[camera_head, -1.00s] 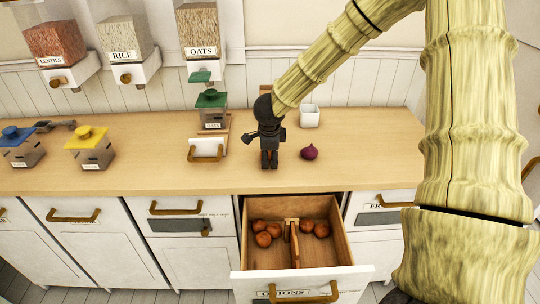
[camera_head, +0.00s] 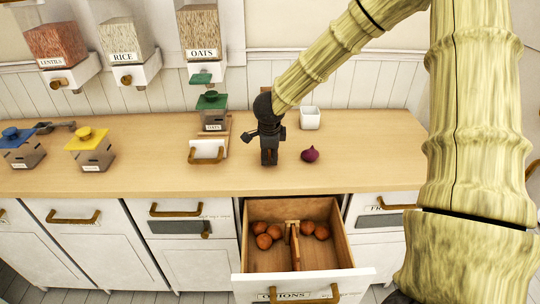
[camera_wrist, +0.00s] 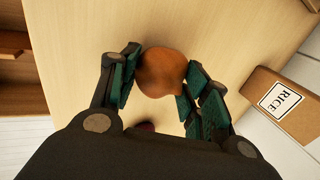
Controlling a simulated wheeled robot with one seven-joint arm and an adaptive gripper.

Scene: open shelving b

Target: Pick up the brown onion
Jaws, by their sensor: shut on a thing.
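In the wrist view a round brown onion (camera_wrist: 161,72) sits between the green-padded fingers of my gripper (camera_wrist: 158,80), which is shut on it. In the head view my gripper (camera_head: 269,158) points down over the wooden counter (camera_head: 360,150), left of a red onion. The held onion is mostly hidden behind the fingers there, so I cannot tell how far it is from the counter. Several other brown onions (camera_head: 264,241) lie in the open drawer (camera_head: 268,263), on both sides of its divider.
The red onion (camera_head: 310,154) and a white cup (camera_head: 310,117) stand close to the right of my gripper. A green-lidded container (camera_head: 213,115) and a white-fronted holder (camera_head: 207,150) are to the left. A yellow-lidded box (camera_head: 91,150) is farther left. The counter's right part is clear.

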